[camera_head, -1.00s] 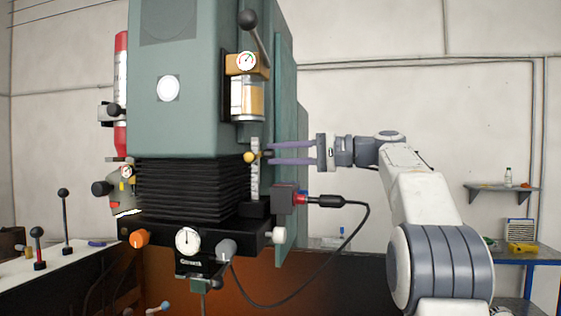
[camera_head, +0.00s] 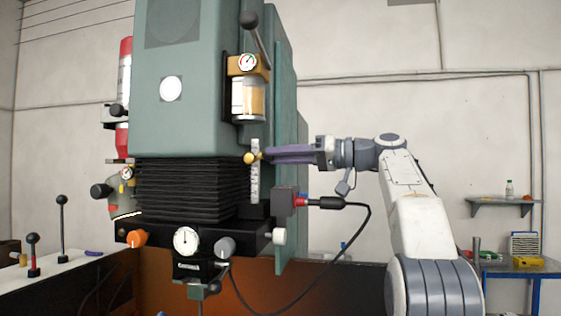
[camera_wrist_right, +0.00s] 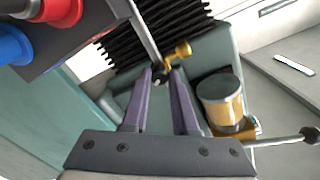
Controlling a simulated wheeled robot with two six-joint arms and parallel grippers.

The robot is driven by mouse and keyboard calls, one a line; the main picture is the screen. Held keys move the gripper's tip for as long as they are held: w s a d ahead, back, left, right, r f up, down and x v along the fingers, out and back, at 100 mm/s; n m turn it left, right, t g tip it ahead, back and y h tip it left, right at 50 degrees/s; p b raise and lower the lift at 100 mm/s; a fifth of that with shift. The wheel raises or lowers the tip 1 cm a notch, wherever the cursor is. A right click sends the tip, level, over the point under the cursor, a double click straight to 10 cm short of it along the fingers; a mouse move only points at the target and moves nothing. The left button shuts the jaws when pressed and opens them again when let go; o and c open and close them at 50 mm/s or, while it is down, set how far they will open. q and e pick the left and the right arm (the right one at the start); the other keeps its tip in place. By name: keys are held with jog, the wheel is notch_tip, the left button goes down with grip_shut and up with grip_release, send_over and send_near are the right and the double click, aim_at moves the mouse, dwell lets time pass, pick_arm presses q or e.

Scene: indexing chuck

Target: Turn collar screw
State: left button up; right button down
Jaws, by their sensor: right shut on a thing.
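A white scale post (camera_head: 255,185) stands on the front right of the machine, with a small collar bearing a brass knob (camera_head: 249,158). The brass knob also shows in the right wrist view (camera_wrist_right: 181,51), just beyond the fingertips. My right gripper (camera_head: 268,154) reaches in from the right, its purple fingers level and close together at the collar. In the right wrist view, the fingertips (camera_wrist_right: 163,76) close on the small collar screw (camera_wrist_right: 158,82), which is mostly hidden between them. The brass knob itself is outside the fingers. My left gripper is not in view.
A glass oiler cup (camera_head: 248,98) with a gauge and a black-knobbed lever (camera_head: 249,20) sits above the collar. A black connector with a hanging cable (camera_head: 330,203) sticks out below my right gripper. Black bellows (camera_head: 190,188) lie left of the post.

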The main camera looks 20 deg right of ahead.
jog(key=shift+n+b, duration=0.4)
jog(key=shift+n, duration=1.5)
jog(key=c, duration=0.7)
grip_release()
jog(key=shift+d, duration=0.15)
jog(key=v, duration=1)
jog(key=shift+s+f, duration=0.1)
jog(key=shift+s, duration=0.05)
